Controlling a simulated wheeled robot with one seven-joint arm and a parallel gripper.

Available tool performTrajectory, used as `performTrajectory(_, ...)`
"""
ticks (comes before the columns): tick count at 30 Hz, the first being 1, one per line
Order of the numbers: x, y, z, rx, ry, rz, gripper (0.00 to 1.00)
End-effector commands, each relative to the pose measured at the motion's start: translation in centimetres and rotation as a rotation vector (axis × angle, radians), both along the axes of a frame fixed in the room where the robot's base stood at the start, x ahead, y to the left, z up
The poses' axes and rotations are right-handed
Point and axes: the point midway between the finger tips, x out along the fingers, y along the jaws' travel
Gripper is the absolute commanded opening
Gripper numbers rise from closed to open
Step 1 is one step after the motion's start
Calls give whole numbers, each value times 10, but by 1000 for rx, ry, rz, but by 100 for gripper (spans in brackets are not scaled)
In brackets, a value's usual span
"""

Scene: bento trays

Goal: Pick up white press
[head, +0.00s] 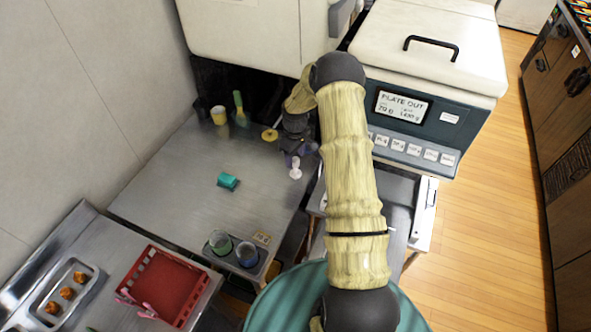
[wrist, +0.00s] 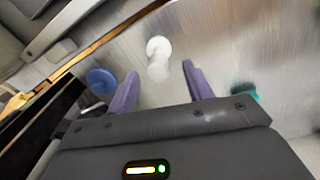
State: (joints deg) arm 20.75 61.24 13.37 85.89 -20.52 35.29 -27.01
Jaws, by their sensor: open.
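The white press (head: 295,171) is a small white piece with a rounded knob end. It stands on the steel counter near its right edge. In the wrist view the white press (wrist: 158,58) lies just beyond the fingertips, between their lines. My gripper (head: 292,158) is dark with purple fingers and reaches down right beside the press in the head view. In the wrist view my gripper (wrist: 161,70) has its two purple fingers spread apart, with nothing held between them.
A teal block (head: 228,181) lies on the counter to the left. A yellow cup (head: 218,115) and a yellow disc (head: 269,135) are behind. A blue disc (wrist: 101,81) is left of my fingers. A white-lidded machine (head: 430,50) stands right.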

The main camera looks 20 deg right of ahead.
Motion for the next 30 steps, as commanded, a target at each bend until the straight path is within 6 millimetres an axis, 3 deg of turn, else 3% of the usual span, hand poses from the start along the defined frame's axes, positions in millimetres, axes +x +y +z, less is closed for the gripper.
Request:
performTrajectory(12, 1, -1, -42, 0, 1, 1, 51)
performTrajectory(29, 1, -2, -45, -1, 0, 1, 51)
performTrajectory(30, 1, -2, -45, -1, 0, 1, 47)
